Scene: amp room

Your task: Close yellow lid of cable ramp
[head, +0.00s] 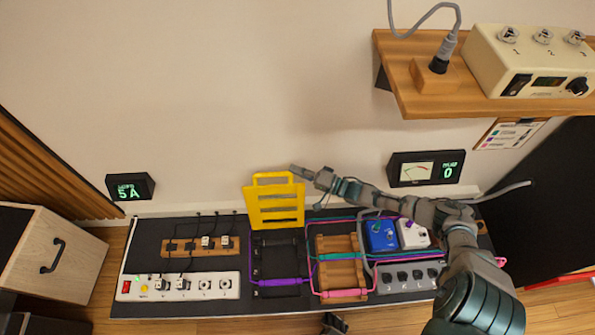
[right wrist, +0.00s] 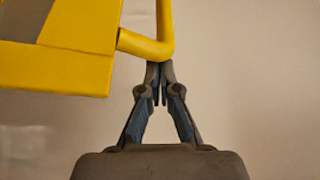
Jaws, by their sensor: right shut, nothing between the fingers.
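The yellow lid (head: 274,204) of the cable ramp stands open and upright at the back of the black ramp base (head: 279,256) in the head view. A purple cable (head: 275,282) crosses the base. My right gripper (head: 297,170) is shut and empty at the lid's upper right corner. In the right wrist view the lid (right wrist: 85,45) fills the upper left, and the shut fingertips (right wrist: 158,72) are right by its handle loop; whether they touch cannot be told. A small part of my left gripper (head: 335,322) shows at the bottom edge; its fingers are not clear.
A wooden cable ramp (head: 338,262) with teal and pink cables lies to the right, then blue (head: 381,234) and white pedals. A white power strip (head: 178,286) lies at left. A wooden shelf (head: 420,100) with an amplifier overhangs at upper right.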

